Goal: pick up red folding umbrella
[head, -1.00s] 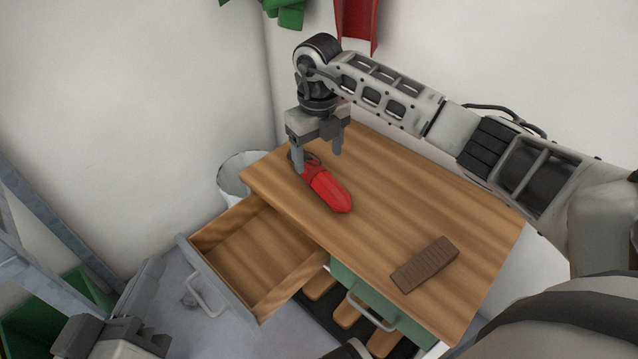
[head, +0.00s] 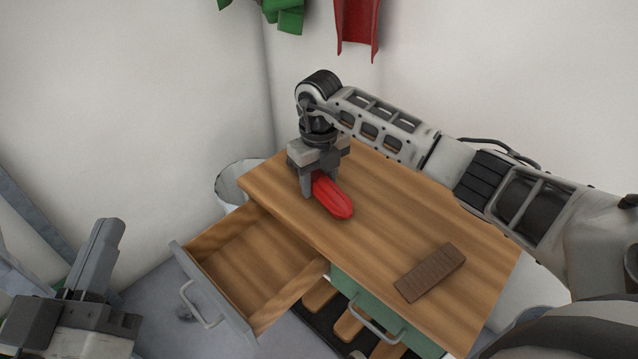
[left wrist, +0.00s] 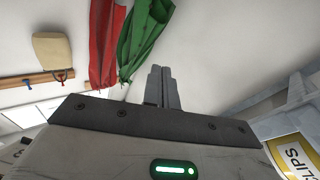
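The red folding umbrella (head: 333,197) lies on the wooden top of the cabinet (head: 400,215), close to its left edge. My right gripper (head: 318,183) is down over the umbrella's far end. Its near finger sits against the umbrella's side and the fingers look closed in on it. The far finger and the umbrella's handle end are hidden by the gripper. My left gripper (head: 98,245) is at the lower left, away from the cabinet, and empty. Its fingers are together in the left wrist view (left wrist: 163,88).
A brown ridged block (head: 430,272) lies on the cabinet top at the front right. An open, empty drawer (head: 210,300) sticks out at the left. A whitish bin (head: 230,185) stands behind it. Red (head: 357,25) and green (head: 285,15) items hang on the wall.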

